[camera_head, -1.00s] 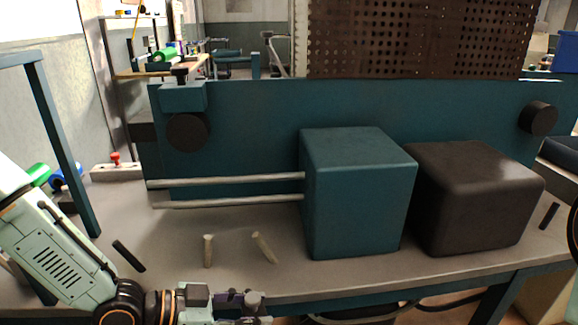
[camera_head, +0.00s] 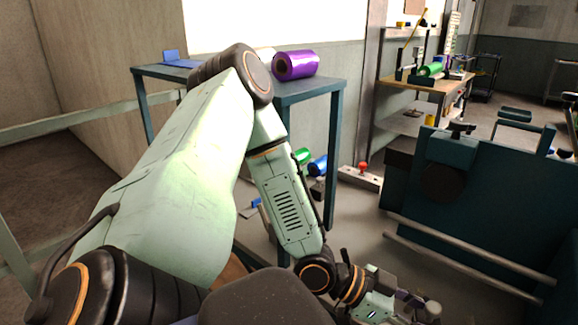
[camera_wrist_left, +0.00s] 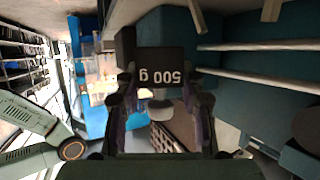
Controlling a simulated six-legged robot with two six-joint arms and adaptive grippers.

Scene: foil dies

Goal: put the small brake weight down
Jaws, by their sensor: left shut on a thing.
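The small brake weight is a dark block marked "500 g" (camera_wrist_left: 160,68), the marking upside down in the left wrist view. It sits between the fingers of my left gripper (camera_wrist_left: 160,98), which is shut on it. In the head view my left gripper (camera_head: 400,308) is low at the right of centre, partly cut off by the bottom edge, and I cannot make out the weight there. What lies directly under the weight is not clear. My right gripper is in neither view.
The teal machine (camera_head: 455,205) with two pale rods (camera_head: 460,265) stands at the right, close to my left gripper. A teal side table (camera_head: 310,88) bears a purple roll (camera_head: 295,65). Green and blue rolls (camera_head: 318,166) lie behind my arm. A red-knobbed block (camera_head: 360,176) is beyond.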

